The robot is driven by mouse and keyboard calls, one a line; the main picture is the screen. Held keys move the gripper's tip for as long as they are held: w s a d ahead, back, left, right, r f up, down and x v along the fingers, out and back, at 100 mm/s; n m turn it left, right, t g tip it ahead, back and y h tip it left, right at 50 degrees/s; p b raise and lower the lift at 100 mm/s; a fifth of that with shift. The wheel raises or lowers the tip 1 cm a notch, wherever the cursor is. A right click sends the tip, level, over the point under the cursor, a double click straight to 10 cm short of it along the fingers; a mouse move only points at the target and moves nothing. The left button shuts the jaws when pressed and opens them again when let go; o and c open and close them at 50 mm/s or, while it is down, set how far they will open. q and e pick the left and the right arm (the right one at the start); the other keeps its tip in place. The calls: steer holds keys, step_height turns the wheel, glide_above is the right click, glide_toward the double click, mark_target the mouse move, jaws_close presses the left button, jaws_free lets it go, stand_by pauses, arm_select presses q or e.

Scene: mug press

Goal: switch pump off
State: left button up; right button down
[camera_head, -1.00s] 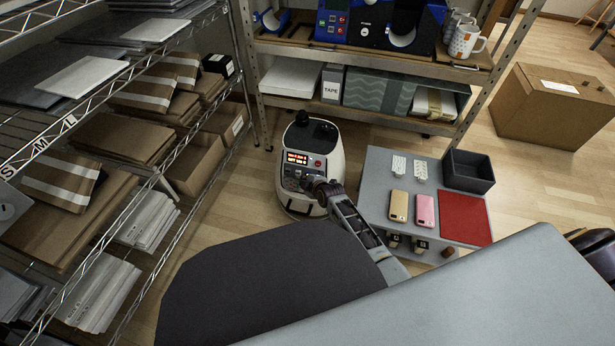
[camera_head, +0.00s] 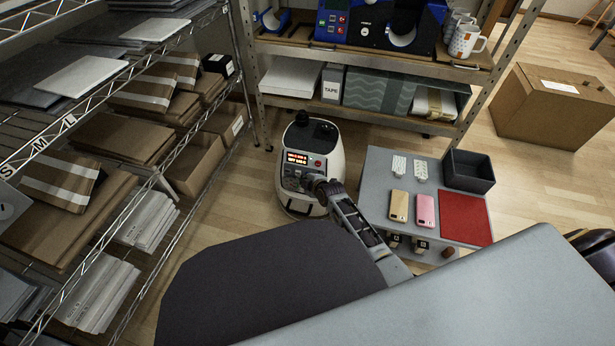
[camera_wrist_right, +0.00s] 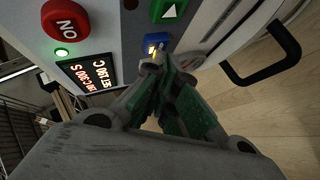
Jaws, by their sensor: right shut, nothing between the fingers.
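The machine (camera_head: 312,150) stands on the floor, a rounded white and black unit with a lit red display (camera_head: 297,157) and buttons on its front. My right gripper (camera_head: 312,183) is at its lower front panel, shut and empty. In the right wrist view, its fingertips (camera_wrist_right: 152,64) are at a blue button (camera_wrist_right: 157,44) with a yellow mark, partly covering it; contact is unclear. My left gripper is not visible.
A grey table (camera_head: 378,172) with two phones, a red mat (camera_head: 464,218) and a dark bin (camera_head: 468,170) stands to the right. Shelves rise at left and behind. A black handle (camera_wrist_right: 262,70) sticks out near my gripper in the wrist view.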

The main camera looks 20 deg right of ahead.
steer(key=shift+w+d, duration=0.15)
steer(key=shift+w, duration=0.05)
stand_by(0.4)
steer(key=shift+s, duration=0.15)
steer(key=shift+s+a+r+p, duration=0.2)
steer(key=shift+s+a+p, duration=0.35)
steer(key=shift+p, duration=0.4)
steer(key=shift+s, duration=0.15)
steer(key=shift+s+a+r+p, duration=0.25)
steer(key=shift+s+a+p, duration=0.3)
steer(key=shift+s+p, duration=0.3)
steer(key=shift+s+a+r+p, duration=0.2)
steer(key=shift+s+a+p, duration=0.3)
steer(key=shift+s+p, duration=0.3)
steer(key=shift+s+a+r+p, duration=0.25)
steer(key=shift+s+a+p, duration=0.4)
steer(key=shift+p, duration=0.35)
steer(key=shift+d, duration=0.1)
